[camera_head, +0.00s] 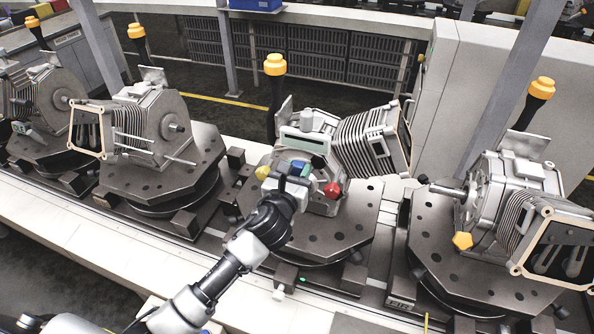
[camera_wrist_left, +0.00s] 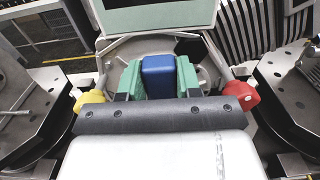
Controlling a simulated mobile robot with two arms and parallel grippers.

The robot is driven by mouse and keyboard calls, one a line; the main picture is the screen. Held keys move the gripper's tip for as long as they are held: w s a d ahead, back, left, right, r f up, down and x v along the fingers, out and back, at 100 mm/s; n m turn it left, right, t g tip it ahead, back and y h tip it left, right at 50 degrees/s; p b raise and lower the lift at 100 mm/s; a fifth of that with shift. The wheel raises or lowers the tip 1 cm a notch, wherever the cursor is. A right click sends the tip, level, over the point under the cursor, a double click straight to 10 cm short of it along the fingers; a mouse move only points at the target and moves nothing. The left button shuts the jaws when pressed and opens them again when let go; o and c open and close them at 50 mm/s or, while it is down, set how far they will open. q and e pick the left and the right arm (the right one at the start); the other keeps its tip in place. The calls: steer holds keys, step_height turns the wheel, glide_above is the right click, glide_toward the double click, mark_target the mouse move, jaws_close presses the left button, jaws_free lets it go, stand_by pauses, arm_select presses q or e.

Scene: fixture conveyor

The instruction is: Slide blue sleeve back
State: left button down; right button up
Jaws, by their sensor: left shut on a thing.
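The blue sleeve (camera_wrist_left: 158,76) sits on the front of the grey machine unit (camera_head: 351,137) on the middle fixture plate. It is a small blue block in the head view (camera_head: 297,167). My left gripper (camera_head: 294,172) reaches it from the front, with green fingertips on either side of the sleeve. The left gripper (camera_wrist_left: 160,84) is shut on the sleeve. Its dark palm hides the sleeve's near end and whatever the sleeve rides on. My right gripper is in neither view.
A yellow knob (camera_head: 262,172) is close left of my gripper and a red knob (camera_head: 332,190) close right. A ribbed housing rises behind right. Similar units stand on the left plate (camera_head: 172,176) and right plate (camera_head: 447,258). A lamp post (camera_head: 274,65) stands behind.

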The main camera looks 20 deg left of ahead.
arm_select(q)
steer(key=s+p, duration=0.2)
steer(key=s, duration=0.3)
steer(key=shift+s, duration=0.2)
steer(key=shift+w+f, duration=0.1)
steer(key=c, duration=1)
jaws_free()
steer(key=shift+o, duration=1.2)
steer(key=shift+s+a, duration=0.1)
steer(key=shift+s, duration=0.1)
steer(key=s+b, duration=0.3)
steer(key=s, duration=0.7)
steer(key=shift+s+a, duration=0.15)
steer(key=shift+s, duration=0.25)
